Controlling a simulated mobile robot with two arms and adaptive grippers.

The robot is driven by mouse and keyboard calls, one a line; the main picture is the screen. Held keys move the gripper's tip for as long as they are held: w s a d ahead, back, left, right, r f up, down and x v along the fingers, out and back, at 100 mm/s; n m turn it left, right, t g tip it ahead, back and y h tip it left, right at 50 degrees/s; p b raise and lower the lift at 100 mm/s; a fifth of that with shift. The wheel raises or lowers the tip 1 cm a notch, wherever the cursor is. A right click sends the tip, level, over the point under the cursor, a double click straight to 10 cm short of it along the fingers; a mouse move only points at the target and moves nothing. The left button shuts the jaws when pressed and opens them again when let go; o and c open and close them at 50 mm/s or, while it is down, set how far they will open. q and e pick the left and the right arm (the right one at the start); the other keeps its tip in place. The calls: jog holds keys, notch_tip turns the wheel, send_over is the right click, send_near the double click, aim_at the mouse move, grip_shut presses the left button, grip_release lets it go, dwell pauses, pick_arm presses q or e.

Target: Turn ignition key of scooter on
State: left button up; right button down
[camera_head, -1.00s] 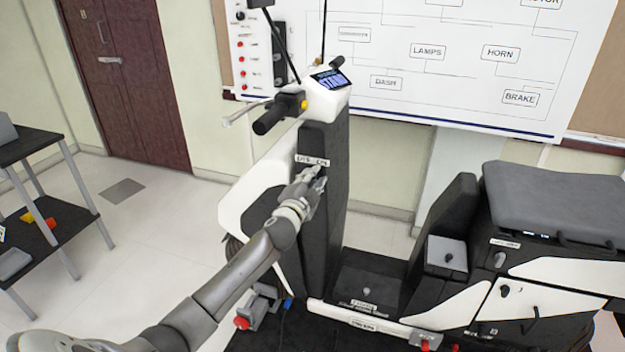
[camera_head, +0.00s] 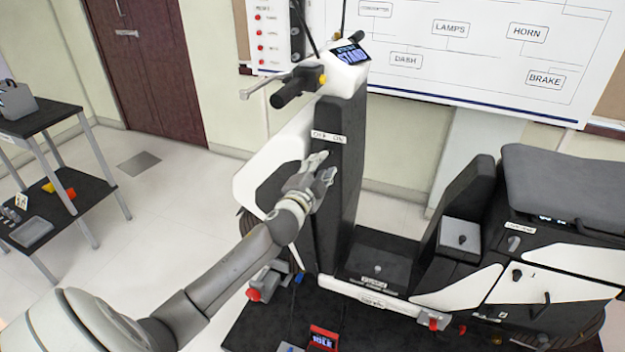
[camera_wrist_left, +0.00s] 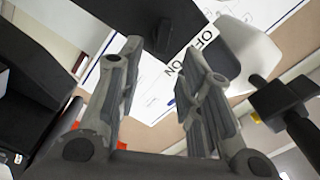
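The scooter (camera_head: 345,200) stands with its dark front column facing me. A white OFF/ON label (camera_head: 328,137) sits high on the column. My left gripper (camera_head: 325,167) is just below the label, in front of the column. In the left wrist view its two fingers (camera_wrist_left: 160,75) are spread apart with nothing gripped between them. Beyond the fingertips a small dark upright piece, which looks like the ignition key (camera_wrist_left: 165,36), stands out beside the OFF/ON label (camera_wrist_left: 193,52). The key is hidden by my gripper in the head view. My right gripper is not in view.
The handlebar grip (camera_head: 296,86) and dash display (camera_head: 349,55) are above my gripper. The seat (camera_head: 565,185) is at right. A two-tier black cart (camera_head: 60,205) stands at left. A red box with a small display (camera_head: 322,338) is at the bottom.

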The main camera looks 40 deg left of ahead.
pick_arm(q)
jog(key=v, duration=0.6)
jog(key=shift+d, duration=0.1)
jog(key=shift+f, duration=0.1)
jog(key=s+d+f+n+g+h, duration=0.1)
jog(key=s+f+g, duration=0.25)
jog(key=f, duration=0.95)
jog(key=s+d+f+n+g, duration=0.15)
jog(key=s+f, duration=0.35)
jog(key=f, duration=0.8)
jog(key=s+f+n+g+h, duration=0.1)
jog(key=s+f+g, duration=0.3)
jog(key=f, duration=0.9)
jog(key=s+d+f+n+g+h, duration=0.1)
jog(key=s+d+f+g, duration=0.15)
jog(key=s+f, duration=0.65)
jog(key=s+d+f+n+g, duration=0.15)
jog(key=s+d+f, duration=0.25)
jog(key=s+f, duration=0.45)
jog(key=s+d+f+g, duration=0.1)
jog(key=s+d+f, duration=0.1)
jog(key=s, duration=0.8)
jog(key=s+d+f+n+g+h, duration=0.1)
jog(key=s+d, duration=0.3)
jog(key=s, duration=0.6)
jog(key=shift+s+d+f+g, duration=0.15)
jog(key=shift+d+f+g, duration=0.05)
jog(key=shift+f+g, duration=0.6)
